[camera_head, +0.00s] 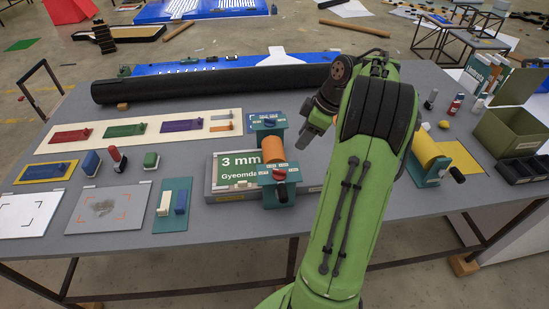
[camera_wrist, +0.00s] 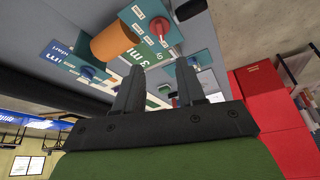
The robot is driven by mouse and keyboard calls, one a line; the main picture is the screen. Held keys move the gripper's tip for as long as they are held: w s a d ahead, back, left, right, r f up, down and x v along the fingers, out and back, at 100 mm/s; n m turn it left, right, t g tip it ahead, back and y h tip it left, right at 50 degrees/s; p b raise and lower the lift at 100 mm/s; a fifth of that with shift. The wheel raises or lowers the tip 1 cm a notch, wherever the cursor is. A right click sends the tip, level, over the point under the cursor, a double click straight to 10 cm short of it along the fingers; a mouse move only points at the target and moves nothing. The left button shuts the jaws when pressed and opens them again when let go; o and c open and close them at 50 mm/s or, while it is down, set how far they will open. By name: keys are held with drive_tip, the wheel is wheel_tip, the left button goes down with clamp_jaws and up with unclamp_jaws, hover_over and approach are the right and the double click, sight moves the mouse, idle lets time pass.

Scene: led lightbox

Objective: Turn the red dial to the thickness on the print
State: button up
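The red dial (camera_head: 279,174) sits on the near teal end plate of a small roller unit with an orange roller (camera_head: 273,146). The print (camera_head: 234,163) is a green and white sheet reading "3 mm" and "Gyeomda", partly covered by the roller unit. In the wrist view the red dial (camera_wrist: 162,28) has a light pointer mark, with small labels around it too blurred to read. My gripper (camera_head: 305,138) is right of the roller unit and apart from the dial. In the wrist view my gripper (camera_wrist: 158,66) is open, with nothing between the fingers.
A blue dial (camera_head: 270,123) is on the unit's far end plate. A long black roll (camera_head: 210,84) lies behind. A yellow roller (camera_head: 425,148) and a green bin (camera_head: 508,132) stand at right. Stamps and coloured plates fill the table's left.

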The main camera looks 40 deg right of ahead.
sight(280, 170)
drive_tip(key=b+x, duration=0.1)
drive_tip(key=x, duration=1.4)
drive_tip(key=shift+d+f, duration=0.15)
clamp_jaws()
